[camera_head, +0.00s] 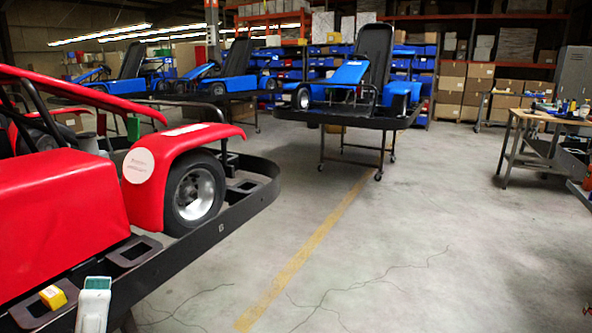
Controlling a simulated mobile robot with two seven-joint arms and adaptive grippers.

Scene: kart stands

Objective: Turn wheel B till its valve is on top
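A red kart (60,205) stands at the left, cut off by the picture edge. One wheel (194,194) with a black tyre and a silver rim shows under its red fender (175,152). I cannot read a letter on this wheel, so I cannot tell if it is wheel B. Its valve is too small to make out. A white round label (139,165) with small red writing is on the fender. I see no fingers of my left or right gripper in the head view.
The kart's black bumper frame (252,205) curves around the wheel. A yellow block (53,297) and a white item with a grey-green top (93,305) are at lower left. Blue karts (350,75) stand behind. A workbench (540,120) is at right; the middle floor is clear.

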